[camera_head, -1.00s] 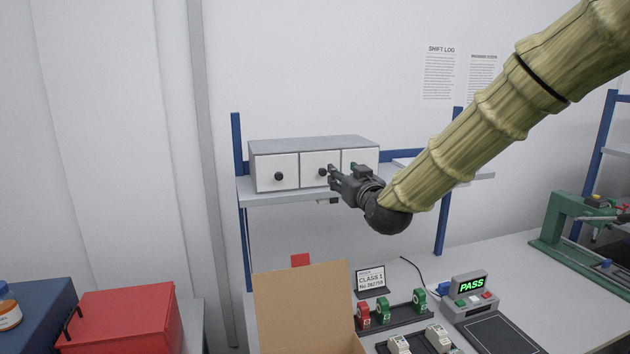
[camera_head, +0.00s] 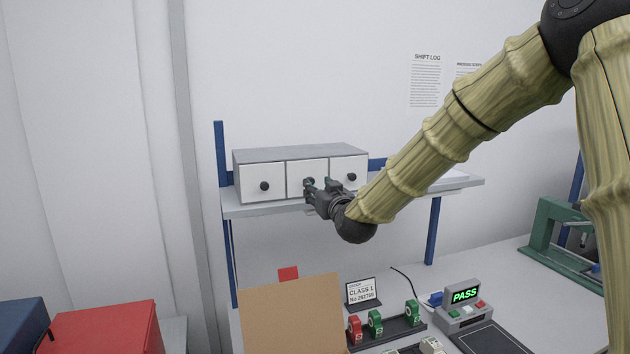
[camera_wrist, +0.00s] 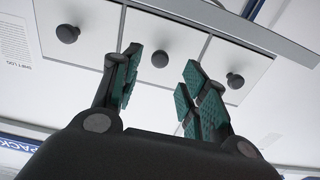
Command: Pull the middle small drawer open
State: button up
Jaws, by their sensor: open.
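The drawer unit (camera_head: 300,154) is a grey box with three white-fronted small drawers in a row, each with a round black knob. The middle drawer (camera_head: 295,182) looks shut, flush with its neighbours. My gripper (camera_head: 307,186) is in front of it and hides part of its front. In the wrist view my gripper (camera_wrist: 160,80) is open and empty, with green-padded fingers spread apart. The middle drawer's knob (camera_wrist: 160,58) shows between the two fingers, seemingly beyond their tips; contact is not visible. The left drawer (camera_head: 262,183) and right drawer (camera_head: 349,172) look shut too.
The unit stands on a shelf (camera_head: 250,210) with blue posts (camera_head: 433,230). Below are a cardboard box (camera_head: 290,312), a red case (camera_head: 105,328), a meter rack (camera_head: 385,330) and a PASS display device (camera_head: 465,303). The space before the drawers is otherwise clear.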

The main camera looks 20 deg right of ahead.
aim_at(301, 172)
jog(key=shift+w+a+p, duration=0.1)
jog(key=shift+w+p, duration=0.85)
jog(key=shift+w, duration=1.55)
grip_shut()
